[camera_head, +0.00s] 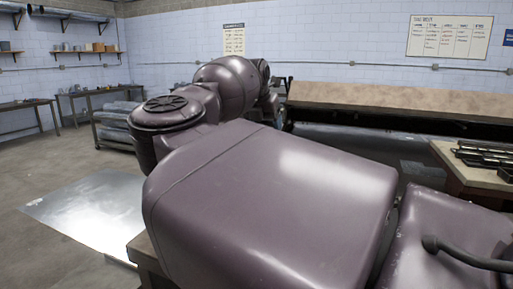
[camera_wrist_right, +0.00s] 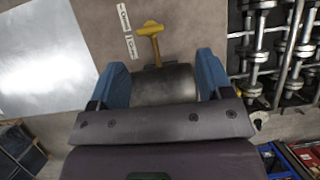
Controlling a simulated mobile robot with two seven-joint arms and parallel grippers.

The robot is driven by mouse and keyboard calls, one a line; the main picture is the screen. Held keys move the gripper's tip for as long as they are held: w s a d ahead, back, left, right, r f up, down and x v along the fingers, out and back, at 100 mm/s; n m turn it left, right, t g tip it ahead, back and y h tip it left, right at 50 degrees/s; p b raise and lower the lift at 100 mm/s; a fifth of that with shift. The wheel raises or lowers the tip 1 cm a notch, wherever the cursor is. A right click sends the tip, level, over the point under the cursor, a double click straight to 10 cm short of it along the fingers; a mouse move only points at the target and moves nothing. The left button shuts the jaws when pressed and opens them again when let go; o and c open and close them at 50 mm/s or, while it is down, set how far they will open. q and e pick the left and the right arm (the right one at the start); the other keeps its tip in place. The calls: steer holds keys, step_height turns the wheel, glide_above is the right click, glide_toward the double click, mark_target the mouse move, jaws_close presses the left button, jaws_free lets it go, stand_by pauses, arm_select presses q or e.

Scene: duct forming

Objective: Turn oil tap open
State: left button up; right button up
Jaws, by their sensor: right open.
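The oil tap has a yellow T-shaped handle (camera_wrist_right: 152,29), seen at the top middle of the right wrist view. Its stem runs down toward a dark grey rounded cylinder (camera_wrist_right: 165,84). My right gripper (camera_wrist_right: 161,62) is open, with blue fingers spread on either side of the cylinder. The yellow handle lies beyond the fingertips, between their lines. I cannot tell whether the fingers touch the cylinder. Two small white labels (camera_wrist_right: 131,45) with text too small to read sit left of the handle. The tap is hidden in the head view, where my own arm links fill the middle.
In the right wrist view a rack of metal rods (camera_wrist_right: 268,45) stands at right, with bins (camera_wrist_right: 300,155) below. A shiny metal sheet (camera_head: 92,212) lies on the floor at left. A long bench-like machine (camera_head: 400,108) stands at the back. A table (camera_head: 452,163) holds tools at right.

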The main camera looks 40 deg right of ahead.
steer(key=shift+y, duration=0.3)
steer(key=x, duration=0.3)
steer(key=p+x, duration=0.1)
steer(key=x, duration=0.2)
steer(key=w+a+x, duration=0.1)
steer(key=x, duration=0.2)
steer(key=shift+a+f, duration=0.1)
steer(key=shift+f, duration=0.05)
steer(key=shift+p+x, duration=0.3)
steer(key=shift+x, duration=0.5)
arm_select(q)
steer(key=shift+r, duration=0.75)
arm_select(e)
steer(key=c, duration=0.9)
arm_select(q)
steer(key=shift+f, duration=0.15)
